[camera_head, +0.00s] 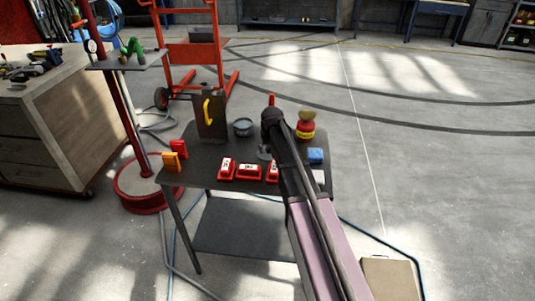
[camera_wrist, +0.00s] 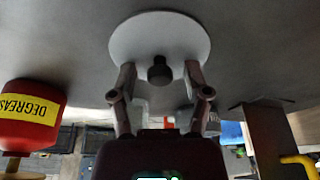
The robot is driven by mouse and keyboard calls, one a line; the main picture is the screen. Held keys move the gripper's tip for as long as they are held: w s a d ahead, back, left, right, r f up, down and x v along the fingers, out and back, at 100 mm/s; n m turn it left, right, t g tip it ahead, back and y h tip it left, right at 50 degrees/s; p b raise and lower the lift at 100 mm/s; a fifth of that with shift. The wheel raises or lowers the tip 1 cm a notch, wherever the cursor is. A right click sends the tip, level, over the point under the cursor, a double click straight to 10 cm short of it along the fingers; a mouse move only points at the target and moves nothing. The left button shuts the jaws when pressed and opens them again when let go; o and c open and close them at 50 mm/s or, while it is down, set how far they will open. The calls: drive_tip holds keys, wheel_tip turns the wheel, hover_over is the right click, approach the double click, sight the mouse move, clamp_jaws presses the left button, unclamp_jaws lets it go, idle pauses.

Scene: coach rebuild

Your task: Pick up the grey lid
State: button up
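The grey lid (camera_wrist: 190,38) is a pale round disc with a dark knob (camera_wrist: 160,71) at its middle, seen in the wrist view. It lies flat on the dark table top. My gripper (camera_wrist: 160,78) is open, with one finger on either side of the knob. Gaps show between the knob and both fingers. In the head view a small part of the lid (camera_head: 263,152) shows on the table beside my arm. My arm hides the rest of it there, and my fingertips cannot be made out in that view.
A red and yellow degreaser container (camera_head: 306,126) stands right of my arm. A grey bowl (camera_head: 243,127) and a dark box with a yellow handle (camera_head: 209,117) stand to the left. Red boxes (camera_head: 248,171) line the front; a blue item (camera_head: 316,155) lies right.

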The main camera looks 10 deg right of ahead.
sight(268, 148)
clamp_jaws()
drive_tip(key=shift+r, duration=0.2)
wheel_tip(268, 148, up, 10)
drive_tip(key=p, duration=1)
drive_tip(key=shift+f, duration=0.2)
drive_tip(key=shift+s, duration=0.1)
idle(0.6)
